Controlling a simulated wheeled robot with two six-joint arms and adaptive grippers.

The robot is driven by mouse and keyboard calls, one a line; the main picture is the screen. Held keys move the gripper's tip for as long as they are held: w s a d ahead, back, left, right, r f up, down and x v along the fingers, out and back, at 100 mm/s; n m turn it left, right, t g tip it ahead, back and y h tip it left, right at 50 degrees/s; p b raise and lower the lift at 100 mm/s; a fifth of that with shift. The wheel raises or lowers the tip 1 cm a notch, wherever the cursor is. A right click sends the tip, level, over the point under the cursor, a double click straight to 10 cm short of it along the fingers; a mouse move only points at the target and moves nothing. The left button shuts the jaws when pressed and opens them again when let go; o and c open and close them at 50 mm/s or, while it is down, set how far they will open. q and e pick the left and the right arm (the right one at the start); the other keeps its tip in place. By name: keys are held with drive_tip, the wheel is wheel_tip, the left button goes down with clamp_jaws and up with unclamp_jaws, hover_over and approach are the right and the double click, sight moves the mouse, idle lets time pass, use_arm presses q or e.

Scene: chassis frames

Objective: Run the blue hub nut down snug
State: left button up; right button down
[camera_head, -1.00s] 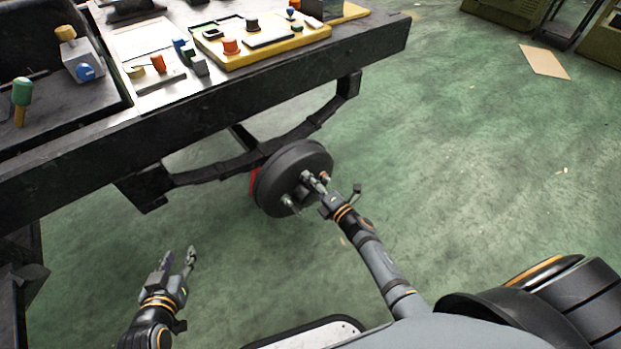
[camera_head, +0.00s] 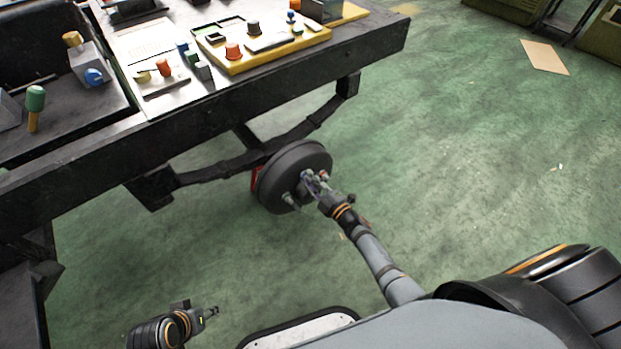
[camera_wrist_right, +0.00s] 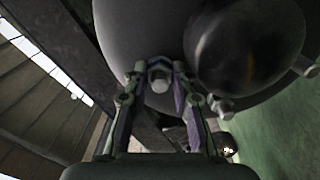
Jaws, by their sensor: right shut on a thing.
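The dark round hub drum (camera_head: 278,196) hangs at the end of the chassis axle, under the table's edge. My right gripper (camera_head: 312,180) reaches its outer face. In the right wrist view my right gripper (camera_wrist_right: 158,88) has its fingertips on both sides of a small pale nut (camera_wrist_right: 158,70) on a stud, shut on it. Its colour does not read clearly as blue, and its seating depth is hidden. A dark rounded hub centre (camera_wrist_right: 250,45) bulges just right of the fingers. My left gripper (camera_head: 210,313) is low at the left, away from the hub, seen edge-on.
The dark frame edge (camera_head: 200,128) runs above the drum. On top are a yellow tray (camera_head: 265,58) and several coloured knobs and parts. Another stud end (camera_wrist_right: 222,106) sits close to the right finger.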

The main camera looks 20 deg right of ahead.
drive_tip(key=shift+s+f+m, duration=0.15)
drive_tip(key=shift+f+m, duration=0.1)
drive_tip(key=shift+m, duration=0.15)
drive_tip(key=c, duration=1.1)
unclamp_jaws()
drive_tip(key=shift+r, duration=0.15)
drive_tip(key=shift+s+d, duration=0.15)
drive_tip(key=shift+s, duration=0.1)
drive_tip(key=v, duration=0.7)
drive_tip(key=shift+s, duration=0.2)
drive_tip(key=shift+r, duration=0.15)
